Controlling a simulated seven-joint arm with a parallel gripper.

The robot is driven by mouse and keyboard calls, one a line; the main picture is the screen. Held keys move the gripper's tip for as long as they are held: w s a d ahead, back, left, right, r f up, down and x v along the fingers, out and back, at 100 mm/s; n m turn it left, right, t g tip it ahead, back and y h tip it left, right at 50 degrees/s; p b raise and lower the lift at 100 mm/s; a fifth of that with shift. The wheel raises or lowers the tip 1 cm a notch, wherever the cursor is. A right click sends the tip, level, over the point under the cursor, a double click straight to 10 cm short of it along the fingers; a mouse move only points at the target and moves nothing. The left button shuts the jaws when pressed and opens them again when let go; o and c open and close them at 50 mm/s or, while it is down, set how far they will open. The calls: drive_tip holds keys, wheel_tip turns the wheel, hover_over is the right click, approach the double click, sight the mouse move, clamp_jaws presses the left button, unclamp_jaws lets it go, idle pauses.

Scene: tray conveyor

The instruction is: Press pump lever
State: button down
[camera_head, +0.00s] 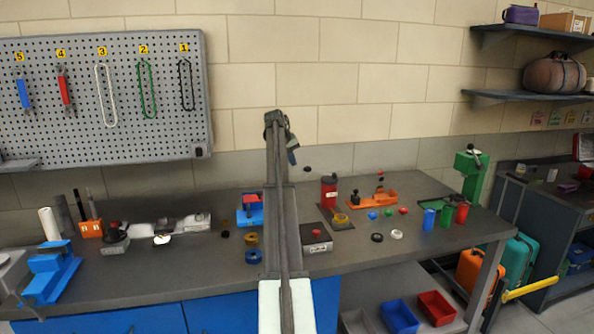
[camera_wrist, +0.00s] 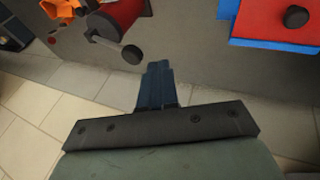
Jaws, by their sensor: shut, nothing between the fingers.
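The pump is a red cylinder (camera_head: 329,194) standing on the bench just right of my arm in the head view. In the wrist view the red cylinder (camera_wrist: 118,20) is at the upper left, with a grey lever arm that ends in a dark round knob (camera_wrist: 132,54). A dark knob (camera_head: 307,169) also shows up and left of the cylinder in the head view. My gripper (camera_head: 292,157) is raised above the bench, left of the knob. In the wrist view its fingers (camera_wrist: 158,70) are together and empty, apart from the knob.
A blue and red block (camera_head: 250,210) stands left of my arm. An orange holder (camera_head: 374,201) is right of the pump. A grey box with a red button (camera_head: 316,237) and several small rings and cups lie in front. A pegboard (camera_head: 100,95) hangs behind left.

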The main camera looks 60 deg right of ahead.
drive_tip(key=shift+v, duration=2)
drive_tip(key=shift+w+a, duration=0.1)
drive_tip(key=shift+w, duration=0.05)
